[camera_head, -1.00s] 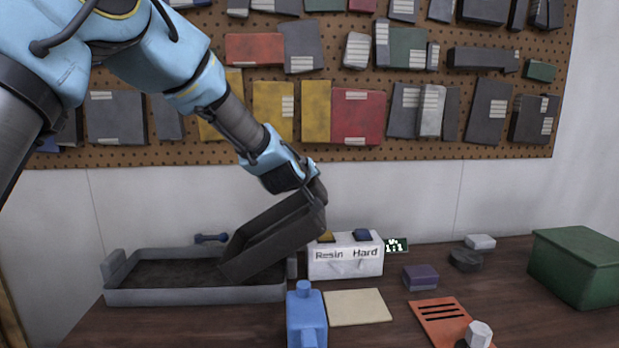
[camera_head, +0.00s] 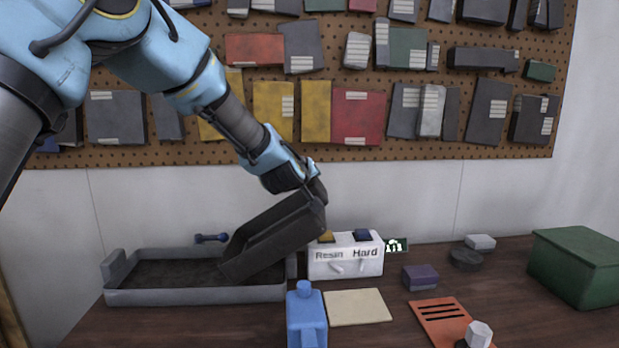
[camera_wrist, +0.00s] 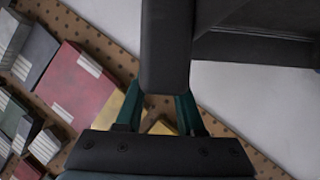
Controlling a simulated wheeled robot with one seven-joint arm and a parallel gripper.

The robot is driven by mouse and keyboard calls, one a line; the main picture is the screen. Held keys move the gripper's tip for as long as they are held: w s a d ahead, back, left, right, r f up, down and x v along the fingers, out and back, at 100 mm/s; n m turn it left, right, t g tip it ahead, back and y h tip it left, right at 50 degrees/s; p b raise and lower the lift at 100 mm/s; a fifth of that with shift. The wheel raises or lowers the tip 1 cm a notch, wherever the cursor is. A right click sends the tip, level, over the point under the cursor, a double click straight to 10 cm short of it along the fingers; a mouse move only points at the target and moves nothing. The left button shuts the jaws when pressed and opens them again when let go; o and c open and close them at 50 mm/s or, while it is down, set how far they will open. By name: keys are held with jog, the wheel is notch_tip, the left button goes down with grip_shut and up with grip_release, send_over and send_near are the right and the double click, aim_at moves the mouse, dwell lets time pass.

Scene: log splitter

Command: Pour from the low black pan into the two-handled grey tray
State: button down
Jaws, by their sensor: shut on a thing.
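The low black pan (camera_head: 275,238) is tilted steeply, its left end low over the right part of the grey tray and its right end raised. The two-handled grey tray (camera_head: 195,295) lies flat on the table at the left, with a dark floor inside; whether that is contents I cannot tell. My gripper (camera_head: 318,190) is shut on the raised right end of the pan. In the wrist view the green fingers (camera_wrist: 158,105) close on both sides of the pan's dark wall (camera_wrist: 166,50). I see no stream falling, and the pan's inside looks dark.
A white Resin Hard box (camera_head: 345,258) stands just right of the pan. A blue bottle (camera_head: 306,318) and a beige sheet (camera_head: 357,307) are in front. A purple block (camera_head: 420,277), an orange slotted plate (camera_head: 440,318) and a green box (camera_head: 578,262) are farther right. A pegboard hangs behind.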

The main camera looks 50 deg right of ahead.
jog(key=shift+r, duration=0.25)
jog(key=shift+r+p, duration=2.25)
jog(key=shift+r, duration=1.15)
jog(key=shift+r+m+p, duration=0.1)
jog(key=shift+m+p, duration=0.3)
jog(key=shift+p, duration=1.1)
jog(key=shift+m+y+p, duration=0.3)
jog(key=shift+y+p, duration=0.1)
jog(key=shift+p, duration=0.3)
jog(key=shift+f+m+t, duration=0.2)
jog(key=shift+m+t, duration=0.2)
jog(key=shift+m+t+y, duration=0.5)
jog(key=shift+m+y, duration=0.5)
jog(key=shift+m, duration=0.2)
